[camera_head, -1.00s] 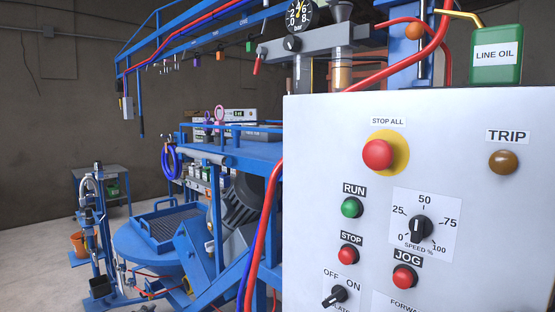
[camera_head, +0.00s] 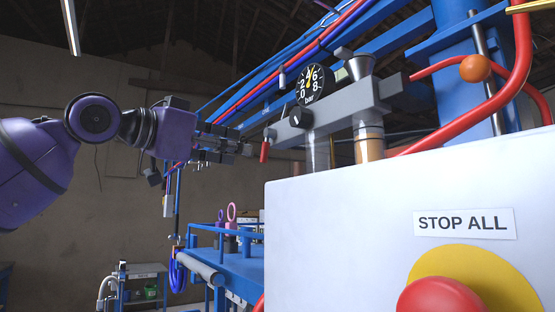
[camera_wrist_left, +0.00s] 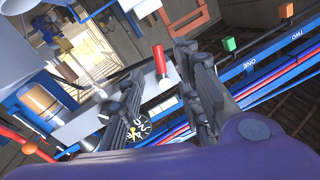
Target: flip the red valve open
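The red valve handle (camera_head: 265,152) hangs down from the left end of the grey manifold block (camera_head: 330,120). My left gripper (camera_head: 247,149) reaches in from the left, with its fingertips just left of the handle. In the left wrist view the gripper (camera_wrist_left: 158,62) is open, one finger on each side of the red handle (camera_wrist_left: 159,60) as seen in the picture. I cannot tell whether a finger touches it. My right gripper is not in view.
A pressure gauge (camera_head: 311,83) stands on the block, with a black knob (camera_head: 301,117) below it. The white control panel (camera_head: 340,230) with a red stop button (camera_head: 440,297) fills the lower right. Blue rails and red hoses run overhead. A blue frame (camera_head: 245,262) lies below.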

